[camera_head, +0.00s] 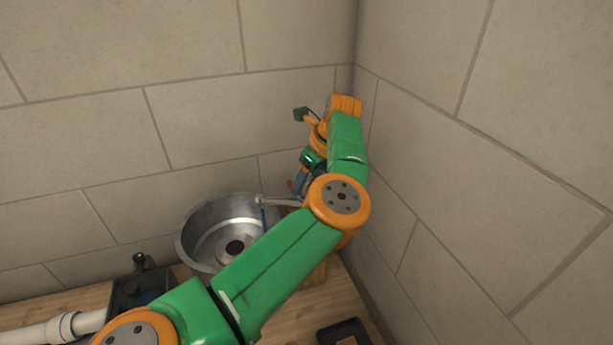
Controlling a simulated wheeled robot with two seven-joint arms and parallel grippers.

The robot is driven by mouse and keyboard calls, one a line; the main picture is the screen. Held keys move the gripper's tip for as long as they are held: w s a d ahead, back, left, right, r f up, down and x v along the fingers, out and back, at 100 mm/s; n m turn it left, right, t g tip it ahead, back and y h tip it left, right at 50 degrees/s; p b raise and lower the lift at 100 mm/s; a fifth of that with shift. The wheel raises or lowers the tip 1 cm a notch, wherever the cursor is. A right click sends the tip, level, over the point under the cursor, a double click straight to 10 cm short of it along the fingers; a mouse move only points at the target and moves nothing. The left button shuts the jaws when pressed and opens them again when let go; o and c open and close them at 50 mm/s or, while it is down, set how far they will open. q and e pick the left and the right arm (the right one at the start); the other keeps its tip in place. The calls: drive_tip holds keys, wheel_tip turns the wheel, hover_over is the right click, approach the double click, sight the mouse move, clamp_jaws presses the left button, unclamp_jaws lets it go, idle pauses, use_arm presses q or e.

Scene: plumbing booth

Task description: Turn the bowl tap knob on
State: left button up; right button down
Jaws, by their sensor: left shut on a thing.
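The metal bowl (196,243) sits on the wooden counter near the wall corner, with a dark drain in its bottom. The tap's pale spout (277,200) reaches over the bowl's right rim. A thin bluish streak hangs below the spout's tip; I cannot tell for sure that it is water. My left arm crosses in front from the lower left and bends back down at the corner. My left gripper (299,182) points down behind the spout, shut on the tap knob. The knob is mostly hidden by the gripper and arm. My right gripper is out of view.
Tiled walls meet in a corner close behind and right of my left arm. A white pipe (50,330) and a dark fitting (141,285) lie at the lower left. A black frame-like object (343,332) lies at the counter's front right.

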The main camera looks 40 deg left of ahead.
use_arm(q)
drive_tip(key=shift+r+n, duration=0.1)
drive_tip(key=shift+n, duration=0.4)
drive_tip(key=shift+g, duration=0.3)
drive_tip(key=o, duration=1.4)
drive_tip(key=shift+d, duration=0.1)
drive_tip(key=v, duration=0.7)
